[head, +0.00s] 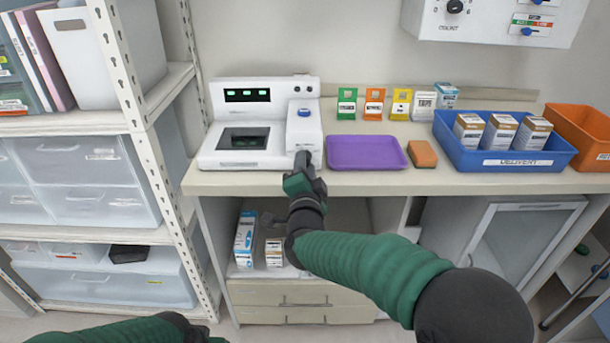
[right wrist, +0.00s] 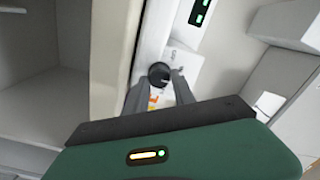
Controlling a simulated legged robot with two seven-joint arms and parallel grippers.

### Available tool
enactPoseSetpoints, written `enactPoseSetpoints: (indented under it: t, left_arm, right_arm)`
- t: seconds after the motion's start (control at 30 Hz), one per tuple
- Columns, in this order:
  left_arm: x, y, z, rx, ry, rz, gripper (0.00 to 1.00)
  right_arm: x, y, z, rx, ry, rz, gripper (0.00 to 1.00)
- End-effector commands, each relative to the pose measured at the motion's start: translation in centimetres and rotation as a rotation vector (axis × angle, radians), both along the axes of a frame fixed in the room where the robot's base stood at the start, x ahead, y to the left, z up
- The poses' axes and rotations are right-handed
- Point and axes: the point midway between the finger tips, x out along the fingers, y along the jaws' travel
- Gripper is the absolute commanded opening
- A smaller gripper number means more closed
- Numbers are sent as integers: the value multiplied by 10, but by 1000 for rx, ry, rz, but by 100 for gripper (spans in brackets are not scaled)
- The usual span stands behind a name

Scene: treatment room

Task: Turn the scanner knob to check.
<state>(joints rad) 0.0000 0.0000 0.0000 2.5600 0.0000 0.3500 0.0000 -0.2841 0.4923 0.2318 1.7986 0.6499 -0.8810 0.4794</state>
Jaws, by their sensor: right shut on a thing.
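The white scanner (head: 222,152) stands on the counter at left of centre, with green readouts, a dark window and a blue button on its right part. Its black round knob (right wrist: 159,74) shows in the right wrist view, on the white front face beside some lettering. In the head view the knob is hidden by my right gripper (head: 304,160), which reaches the scanner's lower right front. In the right wrist view my right gripper (right wrist: 157,92) has its two grey fingers on either side of the knob, shut on it. My left forearm shows at the bottom left; its gripper is out of view.
A purple tray (head: 367,153) lies close right of the scanner, with an orange sponge (head: 422,153) beside it. A blue bin (head: 505,158) of boxes and an orange bin (head: 585,130) stand farther right. A metal shelf rack (head: 146,95) rises at left.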

Motion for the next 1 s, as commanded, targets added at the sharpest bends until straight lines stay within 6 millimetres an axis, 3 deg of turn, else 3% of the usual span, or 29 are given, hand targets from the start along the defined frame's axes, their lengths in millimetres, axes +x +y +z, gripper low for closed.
enactPoseSetpoints:
  t: [0.03, 0.4, 1.0]
  left_arm:
    - [0, 0, -10, 0, 0, 0, 36]
    - [0, 0, -41, 0, 0, 0, 36]
    - [0, 0, -56, 0, 0, 0, 36]
  right_arm:
    - [0, -1, -6, 41, 0, -1, 0]
    - [0, -1, -7, 345, 3, -1, 0]
    - [0, -1, -5, 518, 5, -1, 0]
